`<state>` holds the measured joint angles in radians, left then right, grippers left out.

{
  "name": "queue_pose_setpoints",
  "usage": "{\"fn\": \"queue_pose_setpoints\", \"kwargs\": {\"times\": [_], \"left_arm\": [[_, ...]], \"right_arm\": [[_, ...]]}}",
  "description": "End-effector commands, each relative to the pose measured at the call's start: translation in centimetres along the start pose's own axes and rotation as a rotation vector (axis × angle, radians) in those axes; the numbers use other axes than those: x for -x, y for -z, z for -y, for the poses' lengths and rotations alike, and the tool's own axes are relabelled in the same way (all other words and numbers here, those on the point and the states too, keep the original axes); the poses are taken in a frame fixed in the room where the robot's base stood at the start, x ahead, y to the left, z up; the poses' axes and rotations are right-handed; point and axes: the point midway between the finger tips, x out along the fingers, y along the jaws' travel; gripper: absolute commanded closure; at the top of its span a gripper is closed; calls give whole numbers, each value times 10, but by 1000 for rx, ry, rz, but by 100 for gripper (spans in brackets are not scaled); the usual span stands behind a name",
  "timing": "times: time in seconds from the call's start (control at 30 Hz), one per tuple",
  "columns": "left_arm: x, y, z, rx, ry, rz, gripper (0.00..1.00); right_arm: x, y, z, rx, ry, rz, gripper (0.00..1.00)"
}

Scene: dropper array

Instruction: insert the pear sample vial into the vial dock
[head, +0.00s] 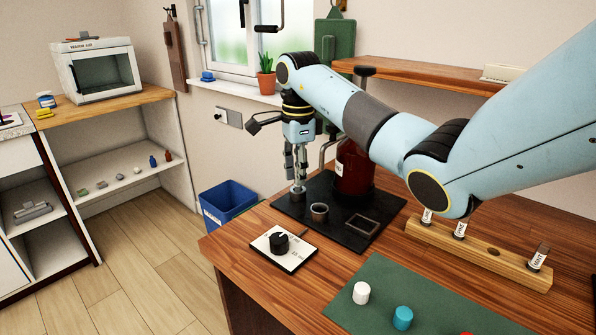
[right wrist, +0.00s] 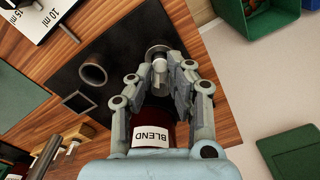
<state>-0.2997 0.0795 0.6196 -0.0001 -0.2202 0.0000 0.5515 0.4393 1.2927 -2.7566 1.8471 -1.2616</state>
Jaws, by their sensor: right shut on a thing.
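My right gripper (head: 298,184) points down over the back left corner of the black base plate (head: 335,231). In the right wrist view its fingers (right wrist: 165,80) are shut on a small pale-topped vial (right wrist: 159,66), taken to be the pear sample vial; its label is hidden. A round metal ring (right wrist: 157,49), apparently the vial dock, shows at the fingertips around or just beyond the vial. I cannot tell how deep the vial sits. My left gripper is out of view.
An open metal cup (head: 319,212) and a square frame (head: 361,226) stand on the plate. A wooden rack (head: 478,258) holds several labelled vials.

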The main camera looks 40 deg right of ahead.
Motion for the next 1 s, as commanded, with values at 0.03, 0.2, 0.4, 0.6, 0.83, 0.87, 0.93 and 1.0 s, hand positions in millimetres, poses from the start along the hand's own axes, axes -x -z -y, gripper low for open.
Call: {"fn": "queue_pose_setpoints", "kwargs": {"times": [0.03, 0.2, 0.4, 0.6, 0.83, 0.87, 0.93, 1.0], "left_arm": [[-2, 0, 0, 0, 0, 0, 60], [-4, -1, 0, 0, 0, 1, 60], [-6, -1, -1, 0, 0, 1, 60], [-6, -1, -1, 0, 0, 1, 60], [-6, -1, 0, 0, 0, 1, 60], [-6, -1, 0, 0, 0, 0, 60], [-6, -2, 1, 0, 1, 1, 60], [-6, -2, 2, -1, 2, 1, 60]], "right_arm": [[-2, 0, 0, 0, 0, 0, 100], [-6, 0, 0, 0, 0, 0, 100], [-8, 0, 0, 0, -1, 0, 100], [-8, 0, 0, 0, -1, 0, 69], [-7, 0, 0, 0, 0, 0, 57], [-7, 0, 0, 0, 0, 0, 57], [-7, 0, 0, 0, 0, 0, 57], [-7, 0, 0, 0, 0, 0, 57]]}}
